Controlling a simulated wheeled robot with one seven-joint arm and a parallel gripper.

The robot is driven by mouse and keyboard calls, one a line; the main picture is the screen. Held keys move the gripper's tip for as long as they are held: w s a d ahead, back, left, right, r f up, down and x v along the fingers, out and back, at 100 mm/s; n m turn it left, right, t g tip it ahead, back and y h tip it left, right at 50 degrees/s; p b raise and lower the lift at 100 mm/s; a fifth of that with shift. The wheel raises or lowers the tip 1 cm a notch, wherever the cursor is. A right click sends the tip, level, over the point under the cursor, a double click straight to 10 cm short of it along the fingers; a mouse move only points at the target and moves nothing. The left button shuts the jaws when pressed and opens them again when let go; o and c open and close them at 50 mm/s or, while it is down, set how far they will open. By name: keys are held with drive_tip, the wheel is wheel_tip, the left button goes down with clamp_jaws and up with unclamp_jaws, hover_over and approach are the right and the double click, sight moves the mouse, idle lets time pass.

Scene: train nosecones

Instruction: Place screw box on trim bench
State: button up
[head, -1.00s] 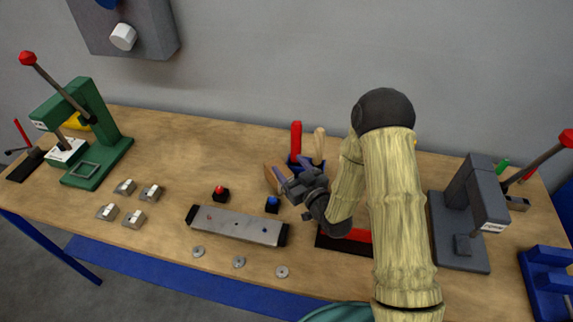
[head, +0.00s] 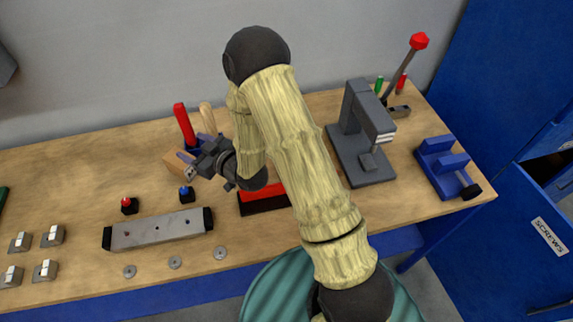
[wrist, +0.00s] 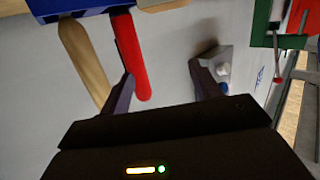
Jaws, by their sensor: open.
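I cannot pick out a screw box on the bench. At the right edge of the head view stands a blue cabinet (head: 500,120), and a blue front on it carries a white label reading SCREWS (head: 549,236). A dark gap shows above that front; its contents are hidden. The wooden-topped workbench (head: 80,180) spans the head view; I cannot tell if it is the trim bench. My gripper (head: 184,163) is open and empty over the bench, by the tool holder. In the wrist view, the open fingers (wrist: 160,82) show with nothing between them.
A red handle (head: 184,124) and a wooden handle (head: 208,118) stand behind my gripper. A grey press (head: 360,150) and blue fixture (head: 440,165) occupy the bench's right. A metal bar (head: 158,230), small blocks and washers lie at the front.

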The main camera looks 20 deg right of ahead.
drive_tip(key=s+d+r+m+g+h, duration=0.2)
drive_tip(key=d+h, duration=0.2)
drive_tip(key=d, duration=0.3)
drive_tip(key=s+d+r+m+g+h, duration=0.2)
drive_tip(key=s+d+g+h, duration=0.15)
drive_tip(key=d, duration=0.35)
drive_tip(key=s+d+r+m+g+h, duration=0.1)
drive_tip(key=s+d+m+g, duration=0.1)
drive_tip(key=s, duration=0.5)
drive_tip(key=s+d+r+m+g+h, duration=0.1)
drive_tip(key=s+d+r+m+g, duration=0.1)
drive_tip(key=s+d, duration=0.3)
drive_tip(key=s+g, duration=0.1)
drive_tip(key=s, duration=0.1)
drive_tip(key=shift+s+d+r, duration=0.15)
drive_tip(key=shift+s+d, duration=0.05)
drive_tip(key=shift+s, duration=0.15)
drive_tip(key=shift+h, duration=0.25)
